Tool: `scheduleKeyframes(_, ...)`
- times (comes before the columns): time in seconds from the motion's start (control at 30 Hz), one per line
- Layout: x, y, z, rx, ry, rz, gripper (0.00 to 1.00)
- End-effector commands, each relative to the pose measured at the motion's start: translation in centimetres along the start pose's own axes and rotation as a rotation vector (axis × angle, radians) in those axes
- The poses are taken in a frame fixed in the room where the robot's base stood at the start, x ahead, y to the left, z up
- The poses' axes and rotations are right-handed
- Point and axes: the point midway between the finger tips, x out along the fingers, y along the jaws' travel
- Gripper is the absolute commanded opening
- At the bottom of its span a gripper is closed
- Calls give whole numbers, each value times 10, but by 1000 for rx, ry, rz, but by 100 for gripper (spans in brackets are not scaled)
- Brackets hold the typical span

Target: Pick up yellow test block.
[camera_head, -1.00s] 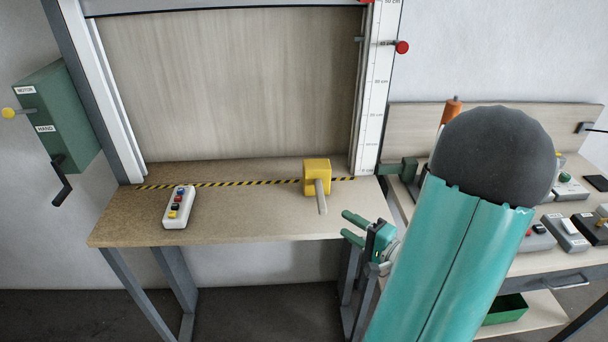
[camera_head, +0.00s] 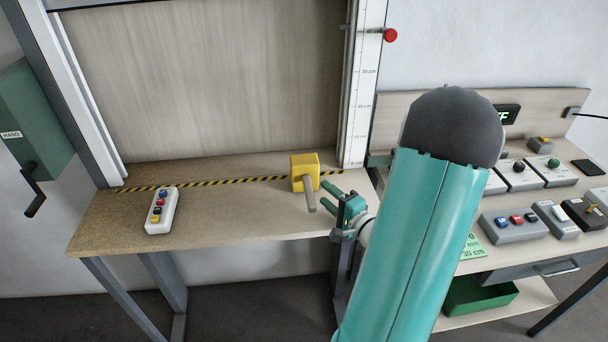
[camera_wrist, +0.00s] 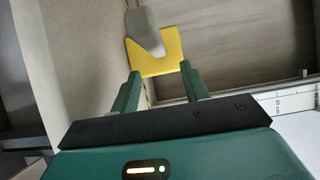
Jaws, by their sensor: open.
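The yellow test block (camera_head: 304,170) stands at the back right of the wooden bench, by the black-and-yellow striped line. A grey-brown bar-like handle (camera_head: 310,196) sticks out from its front. My gripper (camera_head: 326,196) is open and empty, just right of the handle and in front of the block, apart from it. In the wrist view the block (camera_wrist: 155,57) and its grey handle (camera_wrist: 146,31) lie beyond my two green fingers (camera_wrist: 160,88), roughly between them. Part of the block is hidden by the handle there.
A white control box with coloured buttons (camera_head: 161,211) lies on the bench's left. A shutter panel (camera_head: 200,85) stands behind, with a scale rail (camera_head: 362,100) on its right. A second bench holds several control boxes (camera_head: 515,228). The bench middle (camera_head: 235,215) is clear.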

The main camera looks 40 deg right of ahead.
Motion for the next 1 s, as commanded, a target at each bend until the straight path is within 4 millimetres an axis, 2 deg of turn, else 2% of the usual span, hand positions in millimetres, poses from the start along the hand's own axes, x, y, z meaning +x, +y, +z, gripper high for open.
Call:
scheduleKeyframes(0.17, 15, 0, 0, 0, -2, 0, 45)
scheduleKeyframes(0.43, 57, 0, 1, 0, -4, -1, 45)
scheduleKeyframes(0.53, 63, 0, 0, 0, -2, 1, 45)
scheduleKeyframes(0.73, 64, 0, 0, 0, -2, 1, 45)
scheduleKeyframes(0.77, 64, 0, 0, 0, -2, 1, 42)
scheduleKeyframes(0.97, 64, 0, 0, 0, -2, 1, 2)
scheduleKeyframes(1.0, 64, 0, 0, 0, -2, 1, 0)
